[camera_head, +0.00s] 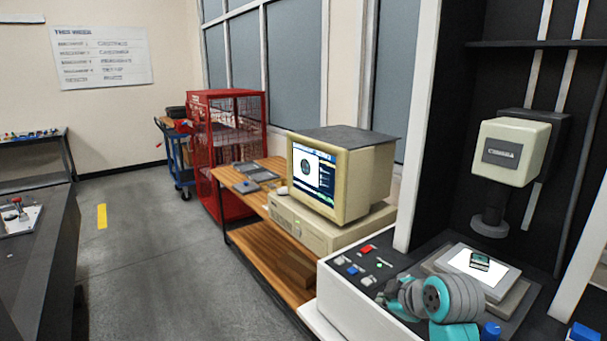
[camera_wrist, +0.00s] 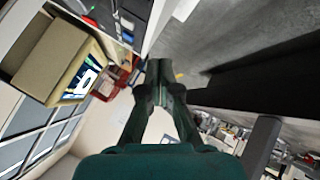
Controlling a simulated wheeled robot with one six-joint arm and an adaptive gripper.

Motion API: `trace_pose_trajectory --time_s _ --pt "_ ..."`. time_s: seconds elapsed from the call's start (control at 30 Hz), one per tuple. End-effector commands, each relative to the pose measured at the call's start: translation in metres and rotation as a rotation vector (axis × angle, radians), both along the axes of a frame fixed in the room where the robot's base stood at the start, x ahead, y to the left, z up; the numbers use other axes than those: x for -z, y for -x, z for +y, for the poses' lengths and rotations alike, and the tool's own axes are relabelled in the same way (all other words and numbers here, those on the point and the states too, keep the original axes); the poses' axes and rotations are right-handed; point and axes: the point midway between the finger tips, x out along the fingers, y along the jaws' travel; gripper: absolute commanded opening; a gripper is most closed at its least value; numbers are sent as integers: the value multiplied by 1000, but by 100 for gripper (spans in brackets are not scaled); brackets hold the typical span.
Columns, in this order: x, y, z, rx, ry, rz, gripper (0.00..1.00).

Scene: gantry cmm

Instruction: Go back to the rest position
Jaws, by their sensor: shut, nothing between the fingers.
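My gripper (camera_wrist: 159,72) shows in the wrist view with its dark green fingers closed together and nothing between them. It is raised in the open room, apart from any surface. My teal and grey arm is folded at the lower right of the head view, in front of the measuring machine (camera_head: 515,150). In the head view I cannot make out the fingers. A small dark and green part (camera_head: 480,262) lies on the bright white plate (camera_head: 459,258) of the machine, behind my arm.
A control panel (camera_head: 340,284) with red, blue and white pieces is left of my arm. A beige monitor (camera_head: 345,178) stands on a wooden bench (camera_head: 262,230). A red cage cart (camera_head: 226,150) is behind. A dark table (camera_head: 45,265) is at left; the floor (camera_head: 165,270) between is clear.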

Motion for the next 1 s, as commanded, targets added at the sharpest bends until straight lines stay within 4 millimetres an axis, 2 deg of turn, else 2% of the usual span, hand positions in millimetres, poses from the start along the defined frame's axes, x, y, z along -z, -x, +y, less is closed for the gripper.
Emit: trace_pose_trajectory --time_s 0.37,0.63,0.77,1.0 --pt "37 13 2 56 -44 -8 0" --pt "80 35 4 128 -98 -25 0" --pt "112 56 5 183 -140 -36 0" --pt "168 109 6 302 -228 -73 0"
